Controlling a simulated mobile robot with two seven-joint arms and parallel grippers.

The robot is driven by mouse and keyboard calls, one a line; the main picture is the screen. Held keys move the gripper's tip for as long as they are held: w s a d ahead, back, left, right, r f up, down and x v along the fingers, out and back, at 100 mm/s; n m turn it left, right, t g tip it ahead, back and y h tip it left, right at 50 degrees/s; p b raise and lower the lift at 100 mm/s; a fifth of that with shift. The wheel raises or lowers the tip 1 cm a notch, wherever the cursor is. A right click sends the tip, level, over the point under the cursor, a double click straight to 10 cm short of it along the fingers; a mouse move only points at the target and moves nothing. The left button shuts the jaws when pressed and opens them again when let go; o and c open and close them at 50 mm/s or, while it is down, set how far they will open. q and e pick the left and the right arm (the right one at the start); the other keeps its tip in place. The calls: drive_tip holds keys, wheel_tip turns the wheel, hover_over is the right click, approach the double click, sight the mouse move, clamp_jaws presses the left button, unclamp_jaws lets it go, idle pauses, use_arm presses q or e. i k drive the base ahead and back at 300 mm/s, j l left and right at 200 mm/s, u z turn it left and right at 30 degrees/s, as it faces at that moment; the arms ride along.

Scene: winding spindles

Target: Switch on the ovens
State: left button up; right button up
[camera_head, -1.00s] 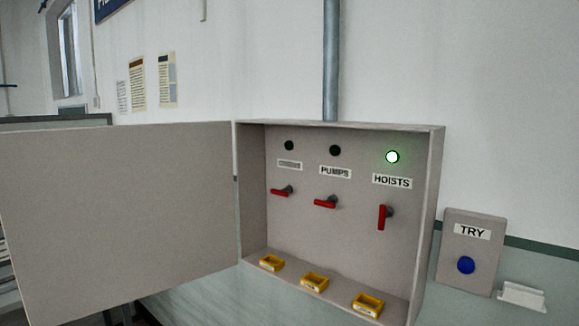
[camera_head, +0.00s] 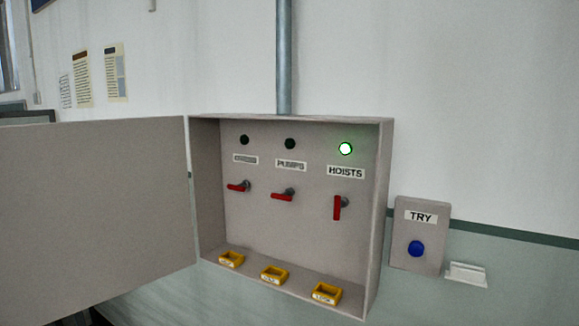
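An open grey switch cabinet (camera_head: 385,200) hangs on the wall with three red handles inside. The left handle (camera_head: 239,186) lies about level, under a small label (camera_head: 245,160) too blurred to read surely. The middle handle (camera_head: 282,195) lies about level under the PUMPS label (camera_head: 290,165). The right handle (camera_head: 337,208) points up and down under the HOISTS label (camera_head: 346,171). The left lamp (camera_head: 244,140) and middle lamp (camera_head: 290,144) are dark. The right lamp (camera_head: 345,149) glows green. Neither of my grippers is in view.
The cabinet door (camera_head: 95,210) stands swung open to the left. Several yellow pieces sit on the cabinet floor, one of them a yellow block (camera_head: 273,275). A TRY box (camera_head: 430,205) with a blue button (camera_head: 416,248) is at right, beside a small white holder (camera_head: 466,275).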

sight(236, 188)
drive_tip(key=i+l+u, duration=0.1)
drive_tip(key=u, duration=0.15)
drive_tip(key=i+l+u, duration=0.1)
drive_tip(key=u, duration=0.15)
drive_tip(key=i+j+z, duration=0.2)
drive_tip(key=i+j, duration=0.3)
drive_tip(key=i+j+z, duration=0.15)
drive_tip(key=i+j, duration=0.3)
drive_tip(key=j, duration=0.1)
